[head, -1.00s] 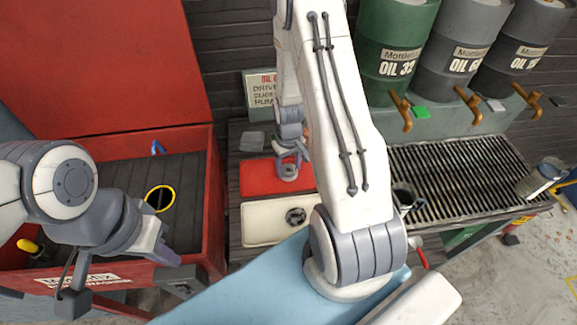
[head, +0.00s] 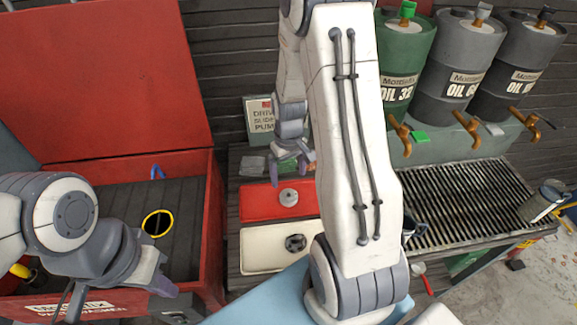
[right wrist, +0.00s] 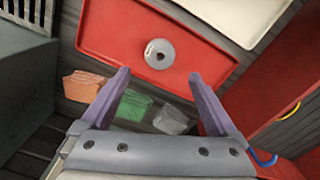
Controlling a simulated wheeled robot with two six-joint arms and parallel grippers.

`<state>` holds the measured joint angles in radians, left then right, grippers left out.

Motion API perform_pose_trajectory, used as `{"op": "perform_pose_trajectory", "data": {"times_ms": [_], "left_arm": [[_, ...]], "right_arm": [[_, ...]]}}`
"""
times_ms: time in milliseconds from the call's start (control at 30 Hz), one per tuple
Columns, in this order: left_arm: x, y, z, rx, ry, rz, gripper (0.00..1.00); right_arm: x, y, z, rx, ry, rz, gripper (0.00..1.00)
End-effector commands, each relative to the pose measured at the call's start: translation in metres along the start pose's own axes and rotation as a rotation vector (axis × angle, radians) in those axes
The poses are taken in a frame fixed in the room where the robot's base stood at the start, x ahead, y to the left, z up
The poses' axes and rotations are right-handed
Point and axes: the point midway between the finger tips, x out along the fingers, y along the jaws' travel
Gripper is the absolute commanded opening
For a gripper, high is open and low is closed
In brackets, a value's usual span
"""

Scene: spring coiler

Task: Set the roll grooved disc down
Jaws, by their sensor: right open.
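A grey disc (head: 289,197) with a centre hole lies flat on the red tray (head: 255,203). In the right wrist view the same disc (right wrist: 159,54) lies on the red tray (right wrist: 105,35), ahead of my fingers. My right gripper (head: 291,176) is open and empty, raised above and behind the disc, apart from it; its two fingers (right wrist: 158,76) are spread in the right wrist view. A darker round part (head: 296,243) lies on the white tray (head: 262,250). My left gripper (head: 160,278) is at the left, by the red washer; its finger gap is unclear.
Orange (right wrist: 85,86), green (right wrist: 134,104) and grey (right wrist: 171,119) blocks sit beside the red tray. The open red parts washer (head: 215,215) stands left, holding a yellow-rimmed dark round opening (head: 157,223). A drain grate (head: 465,190) and oil drums stand right. A sign stands behind.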

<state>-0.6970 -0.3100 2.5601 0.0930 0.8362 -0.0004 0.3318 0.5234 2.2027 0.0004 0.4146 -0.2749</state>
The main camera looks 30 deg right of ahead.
Motion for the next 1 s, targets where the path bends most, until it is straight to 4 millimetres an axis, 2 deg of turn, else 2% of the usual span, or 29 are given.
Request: {"op": "perform_pose_trajectory", "data": {"times_ms": [100,200,400,500,567,667,733,800,900,1000], "left_arm": [[0.002,0.0,0.0,0.0,0.0,0.0,0.0],[0.002,0.0,0.0,0.0,0.0,0.0,0.0],[0.002,0.0,0.0,0.0,0.0,0.0,0.0],[0.002,0.0,0.0,0.0,0.0,0.0,0.0],[0.002,0.0,0.0,0.0,0.0,0.0,0.0],[0.002,0.0,0.0,0.0,0.0,0.0,0.0],[0.002,0.0,0.0,0.0,0.0,0.0,0.0],[0.002,0.0,0.0,0.0,0.0,0.0,0.0],[0.002,0.0,0.0,0.0,0.0,0.0,0.0],[0.002,0.0,0.0,0.0,0.0,0.0,0.0]], "right_arm": [[-0.02,0.0,-0.001,0.0,0.005,0.001,0.94],[-0.03,0.0,0.0,0.0,0.002,0.0,0.94],[-0.037,0.0,0.0,-0.001,0.0,0.0,0.94],[-0.043,-0.012,0.0,-0.024,0.003,-0.001,0.94],[-0.052,-0.032,0.002,-0.061,0.009,-0.002,0.94],[-0.076,-0.083,0.014,-0.161,0.021,-0.009,0.94],[-0.095,-0.125,0.033,-0.251,0.03,-0.018,0.94],[-0.112,-0.163,0.061,-0.342,0.034,-0.03,0.94],[-0.131,-0.202,0.106,-0.466,0.037,-0.049,0.94],[-0.143,-0.224,0.147,-0.568,0.035,-0.066,0.94]]}}
